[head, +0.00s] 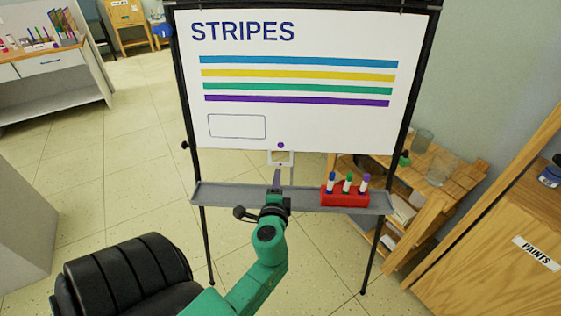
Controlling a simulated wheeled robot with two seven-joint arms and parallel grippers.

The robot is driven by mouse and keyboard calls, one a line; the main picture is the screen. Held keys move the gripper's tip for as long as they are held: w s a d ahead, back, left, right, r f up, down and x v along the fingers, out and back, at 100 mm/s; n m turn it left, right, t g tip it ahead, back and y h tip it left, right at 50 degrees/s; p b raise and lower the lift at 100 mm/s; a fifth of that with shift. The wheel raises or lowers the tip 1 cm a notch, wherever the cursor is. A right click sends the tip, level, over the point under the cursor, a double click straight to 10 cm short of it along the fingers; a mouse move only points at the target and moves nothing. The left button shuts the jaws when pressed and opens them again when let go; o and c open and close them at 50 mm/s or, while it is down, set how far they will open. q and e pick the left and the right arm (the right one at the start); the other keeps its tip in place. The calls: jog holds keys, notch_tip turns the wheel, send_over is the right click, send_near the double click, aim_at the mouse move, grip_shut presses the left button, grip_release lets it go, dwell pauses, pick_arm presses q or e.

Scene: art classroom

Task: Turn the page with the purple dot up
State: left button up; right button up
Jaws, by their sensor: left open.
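The page (300,121) on the easel is white, headed STRIPES, with blue, yellow, green and purple stripes and an empty outlined box. It hangs flat, and a small purple dot (281,145) sits at its bottom edge. My left gripper (277,179) is open, in front of the easel and just below the tab. Its fingers point up and look nearly edge-on, so the gap between them is hard to see. Whether it touches the tab cannot be told. My right gripper is not in view.
A grey tray (235,196) crosses the easel below the page, with a red marker holder (345,195) at its right. A wooden shelf (440,185) with jars stands behind right, and a PAINTS cabinet (500,235) stands at the right.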

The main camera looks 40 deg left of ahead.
pick_arm(q)
jog(key=b+v, duration=0.2)
jog(key=v, duration=0.8)
dwell(1.2)
jog(key=shift+s, duration=0.1)
jog(key=s+d+f+n+g+h, duration=0.1)
jog(key=s+d+f+g+h, duration=0.2)
jog(key=f, duration=1.3)
jog(key=d+f+g+h, duration=0.2)
jog(key=d+f+h, duration=0.3)
jog(key=f, duration=1.2)
jog(key=s+a+f+n+g+h, duration=0.1)
jog(key=s+a+f+n+g, duration=0.1)
jog(key=s+f, duration=0.7)
jog(key=s+a+f+n+g, duration=0.2)
jog(key=s+f+n+g, duration=0.2)
jog(key=s+f, duration=0.5)
jog(key=s+n, duration=0.1)
jog(key=s, duration=0.2)
jog(key=shift+s+a+f+h, duration=0.15)
jog(key=shift+s+a+h, duration=0.05)
jog(key=shift+a+h, duration=0.2)
